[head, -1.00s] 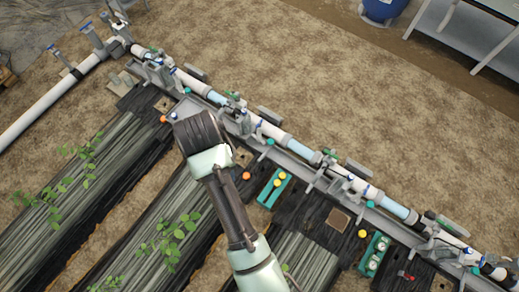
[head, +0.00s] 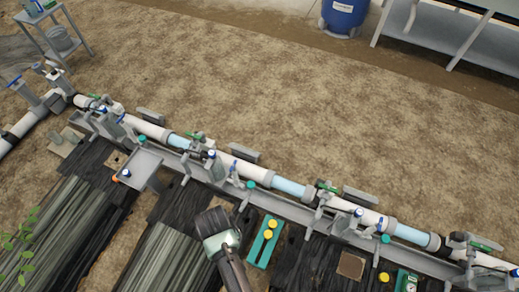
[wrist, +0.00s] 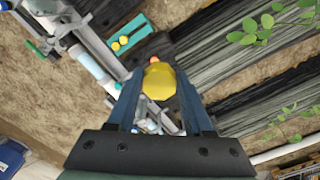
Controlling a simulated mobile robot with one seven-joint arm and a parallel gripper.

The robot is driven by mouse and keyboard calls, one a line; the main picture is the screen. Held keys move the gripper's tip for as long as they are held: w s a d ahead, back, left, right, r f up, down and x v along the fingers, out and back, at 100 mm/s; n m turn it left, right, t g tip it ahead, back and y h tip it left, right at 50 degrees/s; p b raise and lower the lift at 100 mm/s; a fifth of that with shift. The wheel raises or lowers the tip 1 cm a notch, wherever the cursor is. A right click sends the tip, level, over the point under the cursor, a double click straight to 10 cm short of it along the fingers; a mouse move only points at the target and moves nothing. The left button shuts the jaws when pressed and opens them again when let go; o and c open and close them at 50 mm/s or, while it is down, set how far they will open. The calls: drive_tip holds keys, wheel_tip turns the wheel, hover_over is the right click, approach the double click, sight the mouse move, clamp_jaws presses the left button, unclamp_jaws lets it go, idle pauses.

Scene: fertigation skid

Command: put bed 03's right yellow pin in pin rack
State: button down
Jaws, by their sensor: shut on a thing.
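My gripper (wrist: 160,100) is shut on a yellow pin (wrist: 159,82), whose round head shows between the two blue fingers in the wrist view. In the head view my arm's dark end is at the lower middle; its fingers and the held pin are hidden there. A teal rack (head: 258,252) with two yellow round heads (head: 270,229) lies just right of my arm's end, below the pipe. It also shows in the wrist view (wrist: 136,27), beyond the fingertips to the upper left. I cannot tell bed numbers.
A white pipeline (head: 245,169) with valves and a grey channel runs diagonally across. Another yellow head (head: 383,278) and a teal box (head: 406,281) are at lower right. A grey plate (head: 142,165) stands left. Bare soil above the pipe is free.

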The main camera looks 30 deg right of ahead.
drive_tip(key=d+f+b, duration=0.3)
drive_tip(key=f+b, duration=1)
drive_tip(key=f, duration=0.1)
drive_tip(key=d+f+b, duration=0.3)
drive_tip(key=f+b, duration=1)
drive_tip(key=f, duration=0.2)
drive_tip(key=d+f+m+b, duration=0.1)
drive_tip(key=d+f+b, duration=0.2)
drive_tip(key=f+b, duration=1.1)
drive_tip(key=shift+s+d+f, duration=0.15)
drive_tip(key=shift+d+f, duration=0.05)
drive_tip(key=shift+d, duration=0.05)
drive_tip(key=shift+f, duration=0.1)
wheel_tip(320, 180, down, 10)
drive_tip(key=b, duration=1)
drive_tip(key=shift+f, duration=0.2)
drive_tip(key=shift+f, duration=0.5)
drive_tip(key=shift+c, duration=1.1)
unclamp_jaws()
